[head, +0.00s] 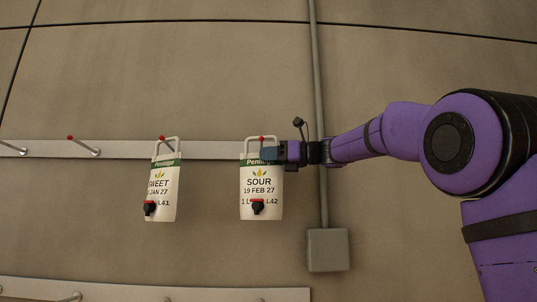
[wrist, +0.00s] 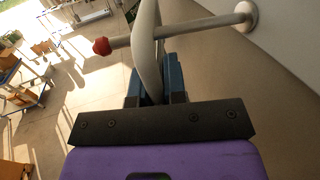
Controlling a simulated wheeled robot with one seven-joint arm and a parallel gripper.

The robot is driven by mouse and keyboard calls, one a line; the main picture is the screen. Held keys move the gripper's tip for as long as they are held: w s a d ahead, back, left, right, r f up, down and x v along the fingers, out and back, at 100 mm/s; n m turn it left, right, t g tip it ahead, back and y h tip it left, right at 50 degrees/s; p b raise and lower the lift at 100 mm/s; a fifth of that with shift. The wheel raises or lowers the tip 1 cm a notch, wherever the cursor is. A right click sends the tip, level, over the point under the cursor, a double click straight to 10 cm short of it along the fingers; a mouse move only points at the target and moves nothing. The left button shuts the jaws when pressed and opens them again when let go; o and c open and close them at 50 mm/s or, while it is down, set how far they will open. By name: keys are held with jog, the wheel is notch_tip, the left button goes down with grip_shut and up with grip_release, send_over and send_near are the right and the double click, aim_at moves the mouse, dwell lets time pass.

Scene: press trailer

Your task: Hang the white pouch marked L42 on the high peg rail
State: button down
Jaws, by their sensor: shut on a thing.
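The white pouch marked L42 (head: 261,205) hangs upright in the head view, with a green band, the word SOUR and a black tap. Its white handle is at the red-tipped peg (head: 261,138) of the high peg rail (head: 215,150). My gripper (head: 270,153) is shut on the pouch's top from the right. In the wrist view my gripper (wrist: 153,88) has the white handle (wrist: 148,50) between its blue fingers. The peg (wrist: 205,27) shows on both sides of the handle, red tip left, and appears to pass through its loop.
A similar pouch marked L41 (head: 163,195) hangs on the peg to the left. More pegs (head: 83,145) further left are bare. A lower rail (head: 150,291) runs below. A grey conduit and box (head: 327,250) are on the wall at right.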

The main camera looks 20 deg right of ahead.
jog(key=shift+f, duration=0.15)
dwell(0.5)
jog(key=c, duration=1.1)
grip_release()
jog(key=shift+f, duration=0.1)
jog(key=shift+d, duration=0.15)
jog(key=v, duration=1)
jog(key=shift+s+d, duration=0.15)
jog(key=shift+d, duration=0.1)
